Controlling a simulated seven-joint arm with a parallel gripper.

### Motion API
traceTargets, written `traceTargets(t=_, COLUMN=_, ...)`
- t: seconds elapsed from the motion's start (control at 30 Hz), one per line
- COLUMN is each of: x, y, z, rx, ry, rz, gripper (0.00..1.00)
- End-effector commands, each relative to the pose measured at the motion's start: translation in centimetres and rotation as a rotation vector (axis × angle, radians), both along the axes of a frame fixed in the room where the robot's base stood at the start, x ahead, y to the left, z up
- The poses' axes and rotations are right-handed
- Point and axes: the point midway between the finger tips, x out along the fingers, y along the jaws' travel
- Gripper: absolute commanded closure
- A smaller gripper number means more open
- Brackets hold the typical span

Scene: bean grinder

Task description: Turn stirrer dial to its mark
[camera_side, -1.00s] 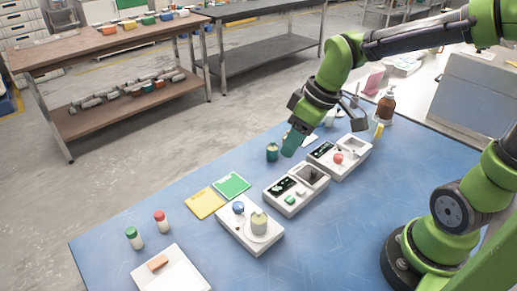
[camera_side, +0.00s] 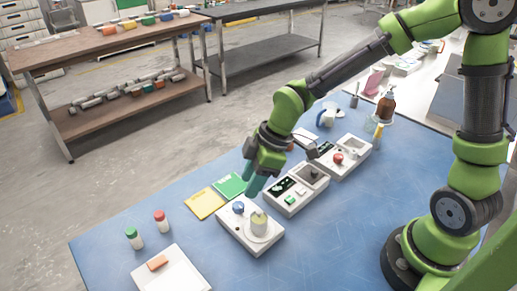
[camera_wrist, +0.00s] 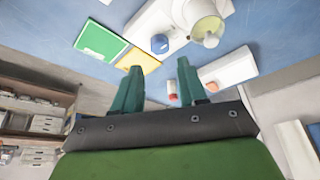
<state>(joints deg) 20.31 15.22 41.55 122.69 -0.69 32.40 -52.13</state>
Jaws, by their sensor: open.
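The stirrer is a white base (camera_side: 268,243) with a blue dial (camera_side: 238,208) at its far-left end and a beaker (camera_side: 259,224) with pale yellow contents on its round plate. My gripper (camera_side: 252,190) is open and empty, with its teal fingers pointing down, above and behind the dial and apart from it. In the wrist view the dial (camera_wrist: 160,43) shows beyond the gap between the fingertips (camera_wrist: 160,66), and the beaker (camera_wrist: 206,30) stands to its right. The dial's mark is too small to make out.
A green pad (camera_side: 229,184) and a yellow pad (camera_side: 204,204) lie left of the gripper. White devices (camera_side: 293,204) (camera_side: 340,160) stand to the right. Two capped vials (camera_side: 161,221) (camera_side: 134,238) and a white tray (camera_side: 180,275) are at the front left.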

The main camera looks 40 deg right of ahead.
Motion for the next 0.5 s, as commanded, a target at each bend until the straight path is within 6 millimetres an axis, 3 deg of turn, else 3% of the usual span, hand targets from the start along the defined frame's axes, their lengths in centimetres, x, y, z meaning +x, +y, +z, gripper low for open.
traceTargets(t=0.2, x=0.7, y=1.5, z=-4.1, rx=0.000, ry=0.004, rz=0.004, gripper=0.58)
traceTargets(t=0.5, x=1.4, y=2.2, z=-6.3, rx=0.000, ry=0.000, rz=-0.001, gripper=0.58)
